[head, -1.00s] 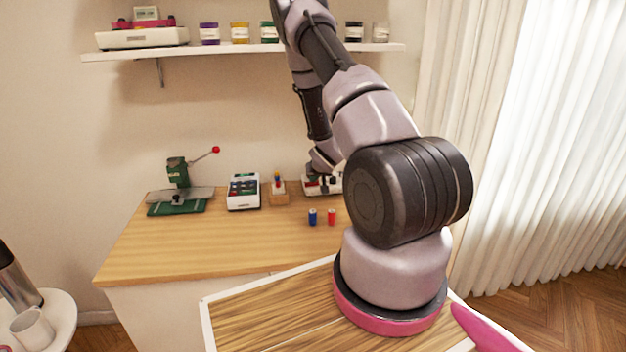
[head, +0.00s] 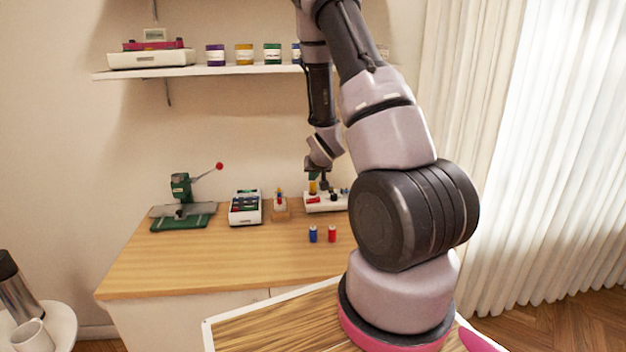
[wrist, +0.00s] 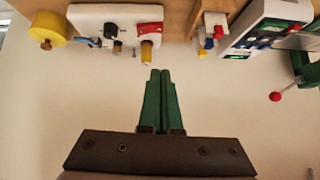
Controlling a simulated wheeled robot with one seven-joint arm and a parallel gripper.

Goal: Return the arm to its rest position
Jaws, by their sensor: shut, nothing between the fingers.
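My arm rises from its pink-ringed base and reaches over the back of the wooden table. My gripper (head: 314,177) hangs near the white board at the table's back, partly hidden by my wrist. In the wrist view its two green fingers (wrist: 160,73) are shut together with nothing between them. They appear apart from the white board (wrist: 85,14), which also shows in the head view (head: 318,207) with small coloured pieces on it. A yellow spool (wrist: 47,28) is at the board's end.
Blue (head: 312,234) and red (head: 332,234) cylinders stand on the table (head: 200,262). A wooden holder (head: 281,212), a white box (head: 245,208) and a green press (head: 182,205) stand to the left. A shelf (head: 200,72) with jars is above. A curtain (head: 520,150) hangs right.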

